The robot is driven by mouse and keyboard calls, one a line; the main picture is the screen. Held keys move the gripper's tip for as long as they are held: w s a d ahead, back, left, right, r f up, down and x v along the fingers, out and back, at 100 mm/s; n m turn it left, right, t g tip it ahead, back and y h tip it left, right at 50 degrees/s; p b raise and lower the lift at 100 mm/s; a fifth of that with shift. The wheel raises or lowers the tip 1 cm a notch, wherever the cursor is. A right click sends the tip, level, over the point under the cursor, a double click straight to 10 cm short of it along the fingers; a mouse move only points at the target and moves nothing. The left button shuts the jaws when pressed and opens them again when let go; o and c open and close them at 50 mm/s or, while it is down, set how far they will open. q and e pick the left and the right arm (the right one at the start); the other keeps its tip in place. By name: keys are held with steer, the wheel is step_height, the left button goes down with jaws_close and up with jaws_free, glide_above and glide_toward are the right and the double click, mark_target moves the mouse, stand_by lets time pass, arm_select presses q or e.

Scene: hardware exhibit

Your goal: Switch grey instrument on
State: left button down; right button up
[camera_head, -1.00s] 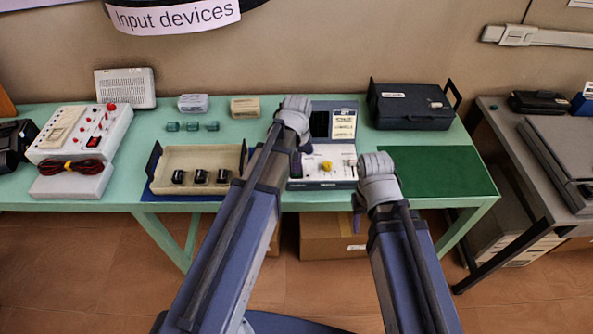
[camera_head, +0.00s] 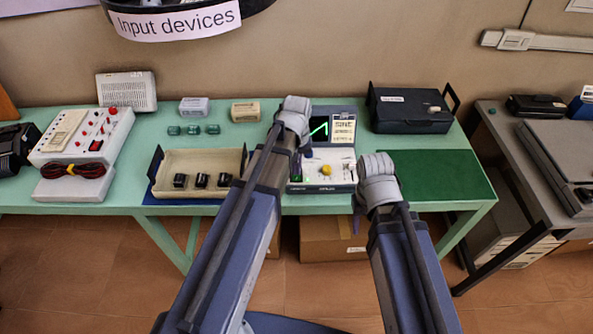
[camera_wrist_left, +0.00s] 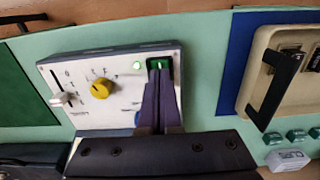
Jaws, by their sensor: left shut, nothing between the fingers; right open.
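The grey instrument (camera_head: 325,185) stands on the green table, with a yellow knob (camera_head: 326,170) and a screen (camera_head: 319,128) that shows a bright green line. In the left wrist view its panel has the yellow knob (camera_wrist_left: 100,88), a white slider (camera_wrist_left: 64,99), a lit green lamp (camera_wrist_left: 138,65) and a lit green switch (camera_wrist_left: 160,63). My left gripper (camera_wrist_left: 160,78) is shut and empty, its tips at the switch and covering part of it; I cannot tell if they touch.
A beige tray (camera_head: 205,160) with several black pieces lies left of the instrument. A dark case (camera_head: 410,107) stands behind right, and a dark green mat (camera_head: 440,175) is bare. A red-knobbed device (camera_head: 85,135) is at the far left.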

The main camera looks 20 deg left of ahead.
mark_target(297, 178)
arm_select(q)
step_height(297, 178, up, 5)
steer(key=p, duration=0.4)
steer(key=shift+f, duration=0.1)
steer(key=s+d+m+y, duration=0.1)
steer(key=s+d+m, duration=0.6)
steer(key=s+d, duration=0.3)
steer(key=s, duration=0.4)
steer(key=shift+s+d, duration=0.2)
steer(key=shift+d, duration=0.05)
